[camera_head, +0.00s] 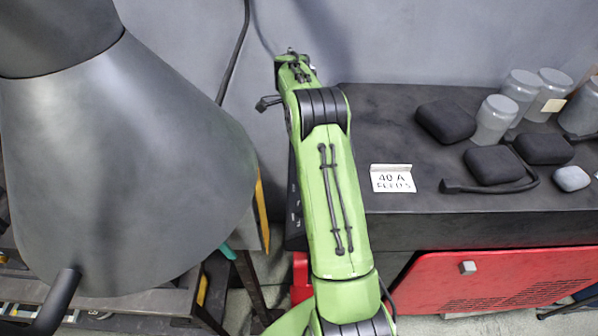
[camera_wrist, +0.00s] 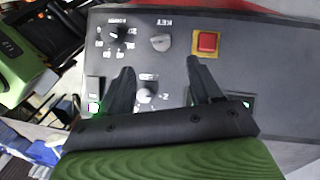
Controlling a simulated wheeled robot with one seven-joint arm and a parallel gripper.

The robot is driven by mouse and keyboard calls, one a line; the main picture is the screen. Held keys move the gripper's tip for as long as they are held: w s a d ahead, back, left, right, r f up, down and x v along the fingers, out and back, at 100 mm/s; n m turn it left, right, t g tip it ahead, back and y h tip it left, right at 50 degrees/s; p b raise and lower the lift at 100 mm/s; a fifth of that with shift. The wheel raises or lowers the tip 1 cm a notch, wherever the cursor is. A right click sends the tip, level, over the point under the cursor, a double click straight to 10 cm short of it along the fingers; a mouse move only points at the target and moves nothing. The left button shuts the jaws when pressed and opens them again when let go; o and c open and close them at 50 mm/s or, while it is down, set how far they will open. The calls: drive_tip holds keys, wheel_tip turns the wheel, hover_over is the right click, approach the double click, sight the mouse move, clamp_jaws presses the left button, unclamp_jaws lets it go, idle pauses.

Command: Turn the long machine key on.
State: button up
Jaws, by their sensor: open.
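In the wrist view a dark control panel (camera_wrist: 270,60) shows upside down. A grey round key switch (camera_wrist: 160,42) sits on it by a label that reads KEY inverted. Its turned position is too small to tell. My gripper (camera_wrist: 160,64) is open and empty, with one black finger on each side. The key switch lies just past the fingertips, roughly between their lines, apart from both in the picture. Whether the fingers touch the panel I cannot tell. In the head view my green arm hides the gripper and most of the panel.
On the panel a red button (camera_wrist: 206,42) on a yellow square is near the right fingertip. A dial (camera_wrist: 115,37) is left of the key. Another knob (camera_wrist: 145,93) shows between the fingers. A dark bench (camera_head: 430,190) holds jars, pouches and a sign (camera_head: 392,178).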

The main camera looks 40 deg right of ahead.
drive_tip(key=f, duration=0.3)
drive_tip(key=s+f, duration=0.1)
drive_tip(key=f, duration=0.7)
drive_tip(key=shift+s+a+f, duration=0.15)
drive_tip(key=shift+s+a, duration=0.1)
drive_tip(key=shift+a, duration=0.1)
drive_tip(key=shift+c, duration=0.5)
